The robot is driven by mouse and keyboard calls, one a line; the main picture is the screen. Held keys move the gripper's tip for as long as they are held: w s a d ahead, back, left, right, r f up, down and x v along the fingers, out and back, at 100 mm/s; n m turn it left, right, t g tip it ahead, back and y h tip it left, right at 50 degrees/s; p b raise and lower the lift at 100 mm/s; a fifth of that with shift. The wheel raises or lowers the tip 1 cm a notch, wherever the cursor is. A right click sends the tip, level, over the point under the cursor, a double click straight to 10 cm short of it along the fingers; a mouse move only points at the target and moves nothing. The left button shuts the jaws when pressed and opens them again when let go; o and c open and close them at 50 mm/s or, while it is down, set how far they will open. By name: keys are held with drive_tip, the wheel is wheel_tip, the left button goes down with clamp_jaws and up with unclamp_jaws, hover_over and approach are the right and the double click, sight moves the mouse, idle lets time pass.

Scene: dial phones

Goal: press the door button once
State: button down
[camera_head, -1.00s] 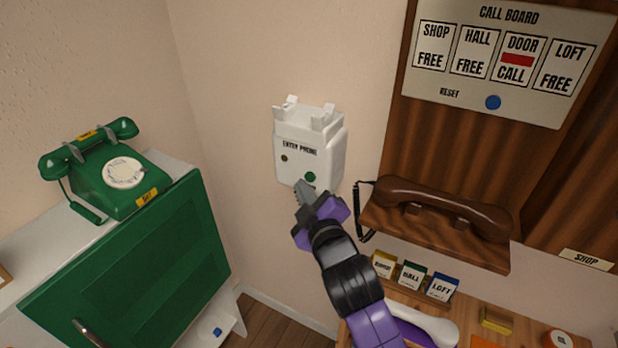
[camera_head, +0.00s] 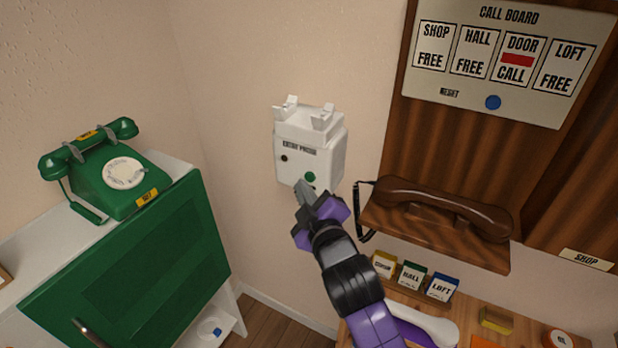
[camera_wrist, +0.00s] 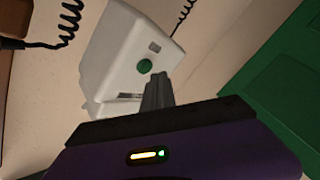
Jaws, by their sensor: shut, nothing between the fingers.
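The white entry phone (camera_head: 309,150) hangs on the wall, its cradle prongs empty. Its round green button (camera_head: 310,177) is low on the front face, and a small dark dot sits to its left. In the wrist view the phone (camera_wrist: 118,55) is tilted and the green button (camera_wrist: 145,66) shows just beyond my fingertips. My gripper (camera_head: 303,187) is shut and empty, its tips just below and left of the button in the head view. The wrist view also shows my gripper (camera_wrist: 158,78). Whether the tips touch the phone cannot be told.
The call board (camera_head: 508,60) shows a red mark and CALL under DOOR. A brown handset (camera_head: 440,205) rests on a wooden shelf right of my gripper. A green dial phone (camera_head: 120,170) stands at left.

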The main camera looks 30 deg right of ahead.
drive_tip(key=shift+d, duration=0.1)
drive_tip(key=shift+w+d, duration=0.2)
drive_tip(key=shift+d, duration=0.05)
drive_tip(key=shift+w+d+p, duration=0.25)
drive_tip(key=shift+d+p, duration=0.1)
drive_tip(key=shift+p, duration=0.05)
idle(0.9)
drive_tip(key=shift+s+a, duration=0.1)
drive_tip(key=shift+a, duration=0.05)
drive_tip(key=shift+s+a, duration=0.4)
drive_tip(key=shift+a, duration=0.1)
drive_tip(key=s+a, duration=0.1)
drive_tip(key=a, duration=0.1)
drive_tip(key=s+a+b, duration=0.1)
drive_tip(key=s+a, duration=0.1)
idle(0.5)
